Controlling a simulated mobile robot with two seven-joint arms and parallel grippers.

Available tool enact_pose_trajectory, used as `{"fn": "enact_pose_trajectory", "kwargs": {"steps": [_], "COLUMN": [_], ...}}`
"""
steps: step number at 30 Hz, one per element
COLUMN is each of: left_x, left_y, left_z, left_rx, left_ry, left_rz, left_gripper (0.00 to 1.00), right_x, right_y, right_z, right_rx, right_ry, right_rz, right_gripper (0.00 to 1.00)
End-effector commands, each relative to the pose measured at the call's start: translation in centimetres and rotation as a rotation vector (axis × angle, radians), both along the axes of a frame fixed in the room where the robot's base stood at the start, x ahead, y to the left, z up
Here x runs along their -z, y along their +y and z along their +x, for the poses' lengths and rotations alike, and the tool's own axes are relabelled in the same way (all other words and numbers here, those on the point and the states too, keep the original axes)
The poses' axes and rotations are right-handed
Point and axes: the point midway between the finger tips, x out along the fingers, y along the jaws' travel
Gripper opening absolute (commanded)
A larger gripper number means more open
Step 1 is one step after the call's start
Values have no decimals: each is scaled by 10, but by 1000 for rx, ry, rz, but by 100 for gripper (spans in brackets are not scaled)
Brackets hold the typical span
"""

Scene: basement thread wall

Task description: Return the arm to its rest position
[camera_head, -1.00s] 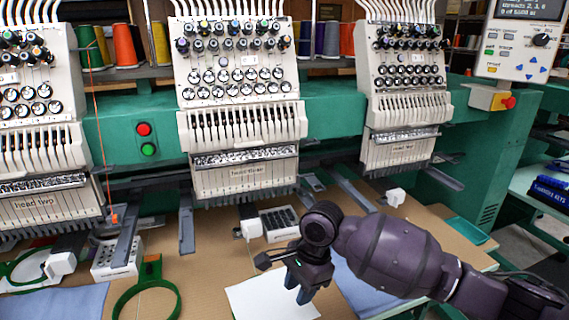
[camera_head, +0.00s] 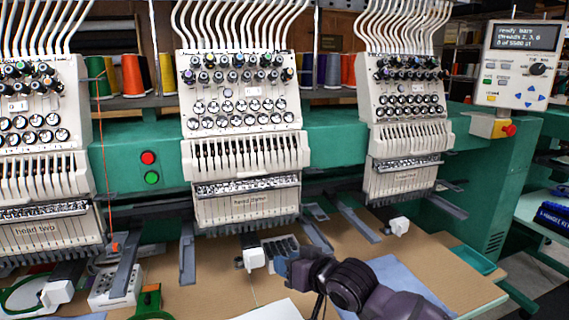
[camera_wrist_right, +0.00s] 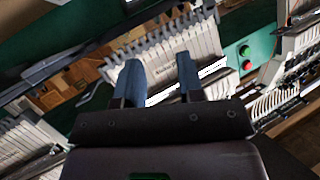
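My right gripper (camera_head: 287,268) is low in the middle of the head view, over the brown table. Its arm comes in from the bottom right. In the right wrist view its two blue-grey fingers (camera_wrist_right: 161,80) stand apart with nothing between them, so it is open and empty. The embroidery machine's white heads and green beam (camera_wrist_right: 235,32) show beyond the fingers. My left gripper is not in view.
The brown table (camera_head: 210,285) runs under the embroidery heads (camera_head: 245,150). Close to my right gripper are a white block (camera_head: 254,259), a grey slotted tray (camera_head: 280,248), blue cloth (camera_head: 410,280) and white sheet (camera_head: 272,310). A control panel (camera_head: 520,65) hangs at upper right.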

Motion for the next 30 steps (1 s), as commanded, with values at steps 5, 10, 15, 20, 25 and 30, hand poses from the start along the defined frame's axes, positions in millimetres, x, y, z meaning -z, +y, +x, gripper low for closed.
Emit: {"fn": "enact_pose_trajectory", "kwargs": {"steps": [5,10,15,20,25,30], "left_x": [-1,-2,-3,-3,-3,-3], "left_y": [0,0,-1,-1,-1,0], "left_z": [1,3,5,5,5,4], "left_rx": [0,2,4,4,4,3], "left_ry": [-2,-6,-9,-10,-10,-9], "left_rz": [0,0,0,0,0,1], "left_gripper": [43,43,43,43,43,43], "right_x": [20,46,79,114,156,202], "right_y": [-36,-76,-118,-158,-198,-234], "right_z": [-11,-29,-54,-86,-130,-186], "right_rx": [58,141,235,326,420,499], "right_ry": [-198,-315,-361,-344,-263,-136], "right_rz": [-57,-133,-212,-273,-318,-359], "right_gripper": [35,35,35,35,35,35]}}
